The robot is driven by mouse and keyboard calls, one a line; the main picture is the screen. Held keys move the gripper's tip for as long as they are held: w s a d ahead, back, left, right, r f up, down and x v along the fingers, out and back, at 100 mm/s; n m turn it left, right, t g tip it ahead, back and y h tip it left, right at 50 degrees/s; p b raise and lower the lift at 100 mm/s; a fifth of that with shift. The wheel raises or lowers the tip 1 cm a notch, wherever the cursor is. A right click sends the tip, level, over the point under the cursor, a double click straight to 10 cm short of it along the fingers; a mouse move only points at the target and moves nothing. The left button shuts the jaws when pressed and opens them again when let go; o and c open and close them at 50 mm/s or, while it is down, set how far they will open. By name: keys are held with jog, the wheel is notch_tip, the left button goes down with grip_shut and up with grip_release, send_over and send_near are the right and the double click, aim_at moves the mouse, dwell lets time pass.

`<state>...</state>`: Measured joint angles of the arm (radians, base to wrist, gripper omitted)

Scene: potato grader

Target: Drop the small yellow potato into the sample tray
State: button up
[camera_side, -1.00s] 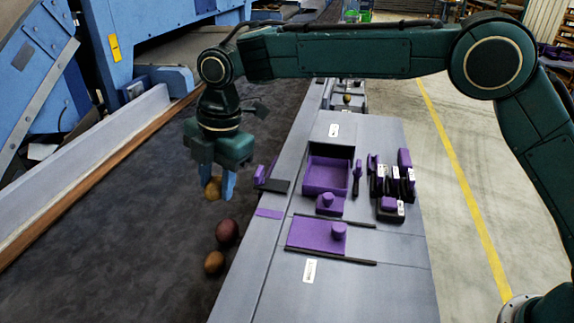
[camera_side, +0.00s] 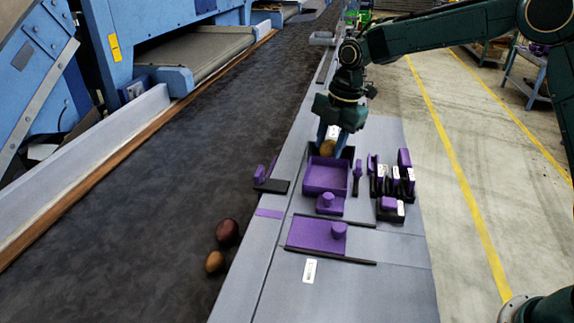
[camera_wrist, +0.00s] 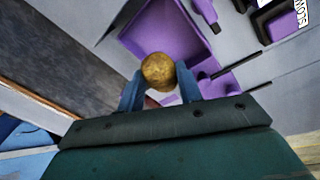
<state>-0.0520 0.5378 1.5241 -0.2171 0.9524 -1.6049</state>
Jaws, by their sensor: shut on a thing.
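The small yellow potato (camera_side: 327,148) is between the blue fingers of my gripper (camera_side: 331,142), which is shut on it. The potato also shows in the wrist view (camera_wrist: 158,71) between the two fingertips (camera_wrist: 160,88). The purple sample tray (camera_side: 325,177) sits on the grey bench. In the side view the potato is in front of the tray's far end, held up above it. In the wrist view the tray (camera_wrist: 165,32) lies just beyond the potato. The height of the potato over the tray is hard to tell.
A dark red potato (camera_side: 228,231) and a brown potato (camera_side: 214,262) lie on the dark belt (camera_side: 130,220) at left. Several purple and black holders (camera_side: 392,188) stand right of the tray.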

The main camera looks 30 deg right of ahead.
jog(key=shift+d+f, duration=0.1)
jog(key=shift+f, duration=0.05)
jog(key=shift+f, duration=2.85)
jog(key=o, duration=1.4)
jog(key=shift+c, duration=0.2)
jog(key=shift+r, duration=0.1)
jog(key=shift+r, duration=3.4)
